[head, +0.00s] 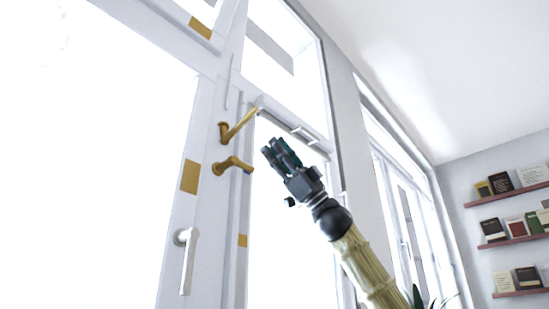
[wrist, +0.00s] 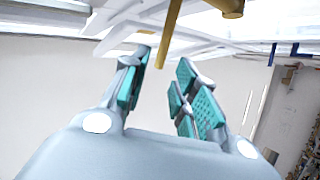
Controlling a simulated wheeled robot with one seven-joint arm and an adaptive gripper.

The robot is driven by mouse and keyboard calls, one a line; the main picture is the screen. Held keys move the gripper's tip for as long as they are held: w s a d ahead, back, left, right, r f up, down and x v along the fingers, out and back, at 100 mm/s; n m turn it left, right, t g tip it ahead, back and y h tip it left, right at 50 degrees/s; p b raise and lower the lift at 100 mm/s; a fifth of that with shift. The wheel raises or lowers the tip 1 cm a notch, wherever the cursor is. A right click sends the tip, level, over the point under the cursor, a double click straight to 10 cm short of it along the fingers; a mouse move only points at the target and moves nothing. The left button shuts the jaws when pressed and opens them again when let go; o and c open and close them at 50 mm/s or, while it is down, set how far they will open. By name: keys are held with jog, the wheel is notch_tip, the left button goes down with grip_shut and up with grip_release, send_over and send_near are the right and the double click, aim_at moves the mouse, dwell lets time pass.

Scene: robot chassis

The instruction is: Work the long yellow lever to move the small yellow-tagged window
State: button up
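The long yellow lever (head: 240,125) sits on the white window frame and slants up to the right. A second, shorter yellow handle (head: 233,163) sits just below it. My gripper (head: 272,150) is right of both and slightly below the long lever's tip, apart from them in the head view. In the wrist view my gripper (wrist: 160,72) is open, and a yellow bar (wrist: 169,35) shows between and beyond its fingertips; contact cannot be told. Yellow tags are on the upper window frame (head: 200,28), the left sash (head: 190,177) and the narrow frame (head: 242,240). Which window is the small one is unclear.
A white handle (head: 187,260) hangs on the left sash. White bars (head: 305,134) stick out from the frame above my gripper. Bookshelves (head: 510,235) stand on the far right wall, with plant leaves (head: 418,298) low at right. Space right of my gripper looks clear.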

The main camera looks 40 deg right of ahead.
jog(key=shift+w+r+p, duration=0.15)
jog(key=shift+r+p, duration=0.25)
jog(key=c, duration=0.3)
jog(key=w+r+m+g+p, duration=0.1)
jog(key=p, duration=0.2)
jog(key=w+r+m+g+h+p, duration=0.1)
jog(key=r+m+p, duration=0.1)
jog(key=p, duration=0.1)
jog(key=w+r+m+g+p, duration=0.1)
jog(key=w+m+p, duration=0.1)
jog(key=p, duration=0.2)
jog(key=shift+a+r+g+h, duration=0.3)
jog(key=shift+g, duration=0.1)
grip_shut()
jog(key=d+r+m+g+p, duration=0.4)
jog(key=d+m+g+p, duration=0.1)
jog(key=p, duration=0.7)
jog(key=shift+w+d+r+m, duration=0.35)
jog(key=shift+d+r+m, duration=0.1)
jog(key=shift+m, duration=0.15)
